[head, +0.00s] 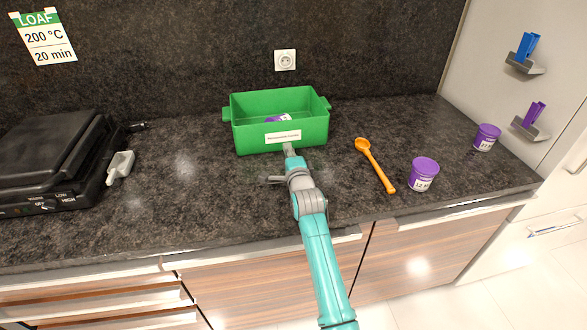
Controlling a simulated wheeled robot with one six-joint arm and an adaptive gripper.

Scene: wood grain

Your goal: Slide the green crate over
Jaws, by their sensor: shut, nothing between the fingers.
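The green crate (250,139) stands upright on the dark stone counter, near the back wall. It has a handle on each side, a white label on its front wall, and a purple and white item (280,118) inside. My gripper (289,149) is at the crate's front wall, just below the label. The fingers are shut and empty. They appear to be at or very near the wall; I cannot tell whether they touch it.
A black appliance (50,160) and a small white scoop (120,166) are at the left. The counter (190,185) between scoop and crate is clear.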

